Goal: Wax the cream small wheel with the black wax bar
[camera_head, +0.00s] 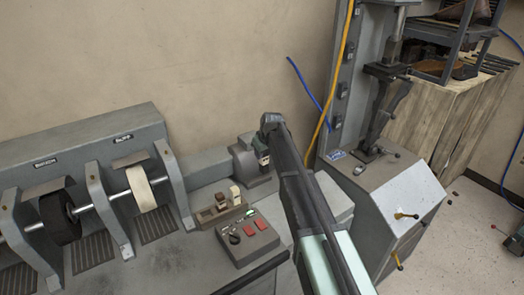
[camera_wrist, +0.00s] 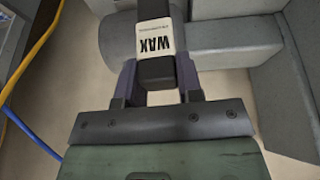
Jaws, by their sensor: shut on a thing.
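The black wax bar (camera_wrist: 157,71) has a white "WAX" label and sits between my gripper's fingers (camera_wrist: 158,82) in the wrist view. My gripper is shut on it. In the head view my gripper (camera_head: 263,157) is near the grey housing right of the wax rack, and my arm hides part of it. The cream small wheel (camera_head: 143,188) is on the shaft under the "BUFF" label, well to the left of my gripper. The bar and wheel are apart.
A dark brush wheel (camera_head: 60,217) is left of the cream wheel, between grey brackets. A wax rack (camera_head: 208,219) holds a brown and a cream bar. A control box (camera_head: 250,237) with red buttons stands in front. A tall grey press (camera_head: 385,200) is on the right.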

